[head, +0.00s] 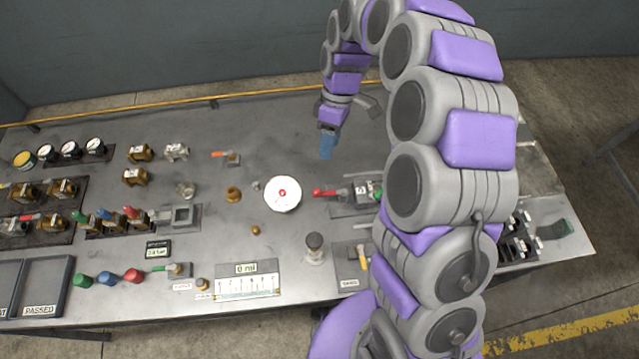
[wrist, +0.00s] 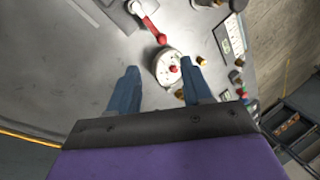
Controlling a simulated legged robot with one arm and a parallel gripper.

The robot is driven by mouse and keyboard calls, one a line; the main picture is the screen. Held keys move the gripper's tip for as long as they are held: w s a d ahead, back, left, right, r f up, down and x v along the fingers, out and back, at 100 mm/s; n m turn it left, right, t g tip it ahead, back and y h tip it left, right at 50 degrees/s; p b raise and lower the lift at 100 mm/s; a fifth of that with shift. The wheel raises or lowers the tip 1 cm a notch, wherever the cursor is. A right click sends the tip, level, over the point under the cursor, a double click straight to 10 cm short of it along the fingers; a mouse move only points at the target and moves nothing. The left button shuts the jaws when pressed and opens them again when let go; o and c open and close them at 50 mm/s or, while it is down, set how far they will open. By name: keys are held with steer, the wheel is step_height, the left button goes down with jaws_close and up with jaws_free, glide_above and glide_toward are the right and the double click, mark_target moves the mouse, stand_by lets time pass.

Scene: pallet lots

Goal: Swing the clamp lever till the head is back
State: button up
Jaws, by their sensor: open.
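The clamp lever (head: 325,193) has a red handle and points left from a grey clamp fixture (head: 362,192) right of the table's middle. In the wrist view the red lever (wrist: 153,28) shows at the top, ending in a red knob. The clamp head cannot be made out clearly, as my arm hides the fixture's right side. My gripper (head: 327,147) has blue fingers and hangs above the table, behind the lever and apart from it. In the wrist view its fingers (wrist: 160,85) are spread with nothing held between them.
A white round dial (head: 283,194) with a red centre sits left of the lever. A dark-topped post (head: 314,247) stands in front of it. Brass valves (head: 136,176), gauges and coloured handles fill the left side. The table's back middle is mostly clear.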

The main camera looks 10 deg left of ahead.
steer(key=b, duration=0.1)
glide_toward(318, 190)
step_height(318, 190, down, 5)
steer(key=s+a, duration=0.1)
steer(key=a, duration=0.1)
steer(key=f, duration=0.1)
steer(key=s+d+f, duration=0.1)
steer(key=f, duration=0.1)
steer(key=shift+s+d+b, duration=0.3)
steer(key=shift+d+b, duration=0.05)
steer(key=shift+d, duration=0.05)
steer(key=shift+f, duration=0.1)
steer(key=shift+a+f, duration=0.1)
steer(key=shift+a, duration=0.85)
steer(key=shift+c, duration=0.7)
steer(key=shift+d, duration=0.5)
steer(key=c, duration=0.4)
steer(key=shift+d, duration=0.1)
steer(key=shift+c, duration=1)
jaws_close()
